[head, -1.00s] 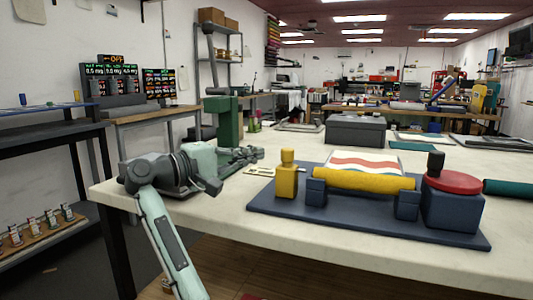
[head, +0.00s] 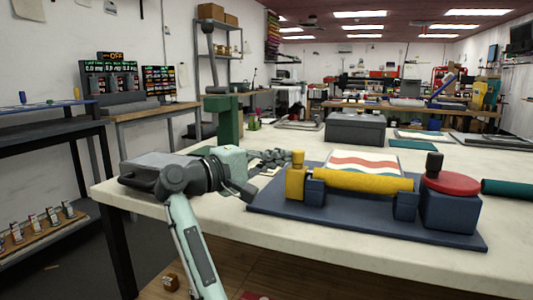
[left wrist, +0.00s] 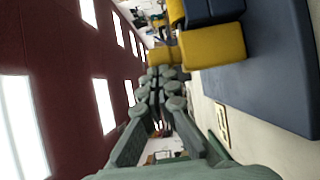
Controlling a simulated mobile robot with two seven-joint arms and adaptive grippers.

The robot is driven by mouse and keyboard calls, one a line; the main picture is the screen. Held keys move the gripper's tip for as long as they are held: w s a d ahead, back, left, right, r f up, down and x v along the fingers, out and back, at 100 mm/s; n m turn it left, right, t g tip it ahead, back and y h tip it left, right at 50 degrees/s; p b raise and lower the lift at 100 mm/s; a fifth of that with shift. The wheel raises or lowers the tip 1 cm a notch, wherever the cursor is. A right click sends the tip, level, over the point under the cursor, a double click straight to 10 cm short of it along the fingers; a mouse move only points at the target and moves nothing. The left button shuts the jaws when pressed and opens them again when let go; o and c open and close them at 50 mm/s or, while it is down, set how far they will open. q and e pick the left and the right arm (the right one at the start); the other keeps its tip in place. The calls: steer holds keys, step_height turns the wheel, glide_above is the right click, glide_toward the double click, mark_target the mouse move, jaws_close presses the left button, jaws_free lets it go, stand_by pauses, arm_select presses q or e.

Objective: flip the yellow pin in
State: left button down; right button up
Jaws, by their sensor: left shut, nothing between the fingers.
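The yellow pin (head: 296,180) stands upright at the left end of the blue base plate (head: 380,232), beside a blue block (head: 313,192). It also shows in the left wrist view (left wrist: 215,45). My left gripper (head: 288,158) is shut and empty. In the head view, its fingertips overlap the top of the pin from the left and hide part of its knob. In the left wrist view the closed fingers (left wrist: 157,92) lie close to the knob; whether they touch it I cannot tell. My right gripper is out of view.
A yellow roller (head: 360,181) lies between blue blocks right of the pin. A striped sheet (head: 365,161) is behind it. A red disc (head: 452,182) with a black knob tops a blue block at right. A grey box (head: 355,130) stands behind. The table's front edge is clear.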

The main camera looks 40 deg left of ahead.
arm_select(q)
steer(key=v, duration=1.2)
stand_by(0.6)
